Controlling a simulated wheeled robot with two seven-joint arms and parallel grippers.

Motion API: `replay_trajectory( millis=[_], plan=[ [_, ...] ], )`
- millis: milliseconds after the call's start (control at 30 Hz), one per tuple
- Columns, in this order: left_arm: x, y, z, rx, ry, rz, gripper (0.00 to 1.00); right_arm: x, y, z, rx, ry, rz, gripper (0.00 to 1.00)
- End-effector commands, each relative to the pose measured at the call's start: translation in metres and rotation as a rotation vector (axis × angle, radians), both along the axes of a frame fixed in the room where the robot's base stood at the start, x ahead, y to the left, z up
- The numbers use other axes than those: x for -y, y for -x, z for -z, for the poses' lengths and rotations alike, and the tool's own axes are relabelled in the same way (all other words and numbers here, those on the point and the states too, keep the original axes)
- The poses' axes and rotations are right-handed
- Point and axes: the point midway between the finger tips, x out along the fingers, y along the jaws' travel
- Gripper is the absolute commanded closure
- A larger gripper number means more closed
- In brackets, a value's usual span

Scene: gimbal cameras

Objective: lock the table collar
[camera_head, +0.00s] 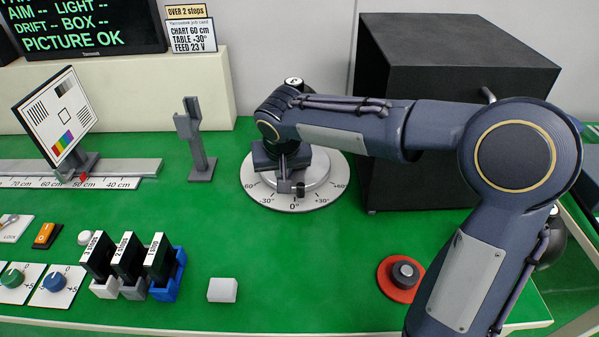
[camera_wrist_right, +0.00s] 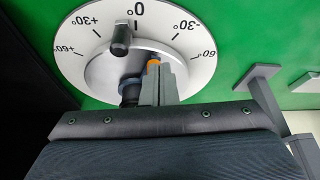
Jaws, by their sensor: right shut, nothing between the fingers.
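The round table (camera_head: 316,182) is a pale disc on a white dial ring (camera_head: 335,190) marked in degrees. A dark knob (camera_head: 300,188) stands at its front near the 0° mark, slightly to the +30° side; it also shows in the right wrist view (camera_wrist_right: 121,40). My right gripper (camera_head: 284,168) is over the table from behind, its fingers shut (camera_wrist_right: 160,85) and empty. A small orange part (camera_wrist_right: 153,65) shows at the fingertips, and a dark round part (camera_wrist_right: 130,92) beside them; I cannot tell whether they touch. I cannot make out which part is the collar. My left gripper is out of view.
A black box (camera_head: 450,80) stands right of the table. A grey post (camera_head: 196,145) and a test chart (camera_head: 62,115) on a rail stand left. Slotted blocks (camera_head: 165,285), a white block (camera_head: 222,290) and a red-based knob (camera_head: 404,275) are in front. A card reads table -30°.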

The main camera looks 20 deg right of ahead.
Motion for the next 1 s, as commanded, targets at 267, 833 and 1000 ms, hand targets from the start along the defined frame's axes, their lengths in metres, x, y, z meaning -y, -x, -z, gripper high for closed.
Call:
replay_trajectory(
  millis=[267, 833, 1000],
  plan=[
    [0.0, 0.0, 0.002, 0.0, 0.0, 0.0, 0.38, -0.026, -0.019, 0.0, 0.001, 0.001, 0.213, 1.0],
    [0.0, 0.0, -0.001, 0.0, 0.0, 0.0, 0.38, -0.035, -0.034, 0.0, 0.0, 0.0, 0.354, 1.0],
    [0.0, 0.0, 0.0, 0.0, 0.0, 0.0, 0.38, -0.03, -0.032, 0.001, 0.0, 0.0, 0.354, 1.0]
  ],
)
